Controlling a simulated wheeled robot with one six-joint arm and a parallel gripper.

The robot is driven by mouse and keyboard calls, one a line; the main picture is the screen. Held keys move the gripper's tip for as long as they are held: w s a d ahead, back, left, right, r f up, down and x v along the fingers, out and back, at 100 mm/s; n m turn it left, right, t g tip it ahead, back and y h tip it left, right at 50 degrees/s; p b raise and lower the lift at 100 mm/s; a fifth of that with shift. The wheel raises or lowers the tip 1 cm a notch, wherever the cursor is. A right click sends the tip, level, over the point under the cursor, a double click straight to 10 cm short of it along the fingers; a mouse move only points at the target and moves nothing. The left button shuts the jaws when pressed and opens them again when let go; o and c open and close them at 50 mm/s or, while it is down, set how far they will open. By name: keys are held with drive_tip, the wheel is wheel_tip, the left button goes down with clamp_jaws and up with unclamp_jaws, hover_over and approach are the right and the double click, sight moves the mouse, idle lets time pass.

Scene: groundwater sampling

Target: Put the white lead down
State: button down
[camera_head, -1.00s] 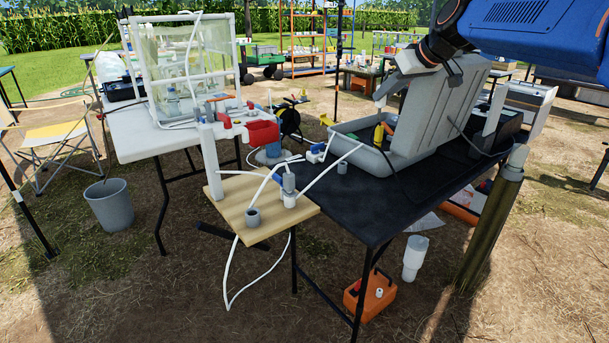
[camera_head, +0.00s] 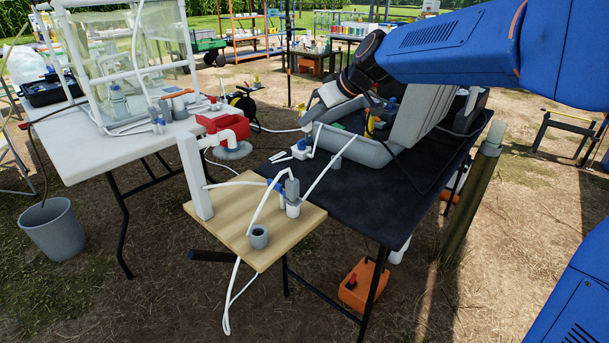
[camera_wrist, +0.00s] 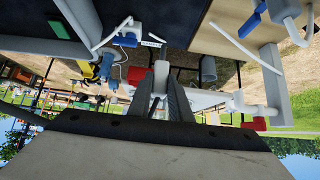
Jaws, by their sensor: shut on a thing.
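My gripper (camera_head: 313,112) hangs above the back left edge of the dark table, next to the grey tray. In the wrist view my gripper (camera_wrist: 161,90) has its two dark fingers closed on a small white piece (camera_wrist: 161,74), which I take to be the white lead's end. A thin white line (camera_head: 278,130) runs left from near the fingertips in the head view; whether it joins the held piece I cannot tell. Below the gripper, a blue and white fitting (camera_head: 301,150) stands on the dark table (camera_head: 345,200).
A wooden board (camera_head: 235,225) at the front carries white tubes, a grey cup (camera_head: 258,236) and a grey upright fitting (camera_head: 292,188). The grey tray (camera_head: 355,150) stands right of the gripper. The white table (camera_head: 120,155) with a red container (camera_head: 222,125) is left.

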drive_tip(key=shift+s+a+f, duration=0.1)
drive_tip(key=shift+f, duration=2.55)
drive_tip(key=shift+s+f, duration=0.1)
drive_tip(key=shift+f, duration=2.5)
drive_tip(key=shift+f, duration=0.6)
drive_tip(key=c, duration=1.6)
unclamp_jaws()
drive_tip(key=shift+r, duration=0.1)
drive_tip(key=shift+r, duration=0.35)
drive_tip(key=v, duration=1.2)
drive_tip(key=shift+r, duration=0.15)
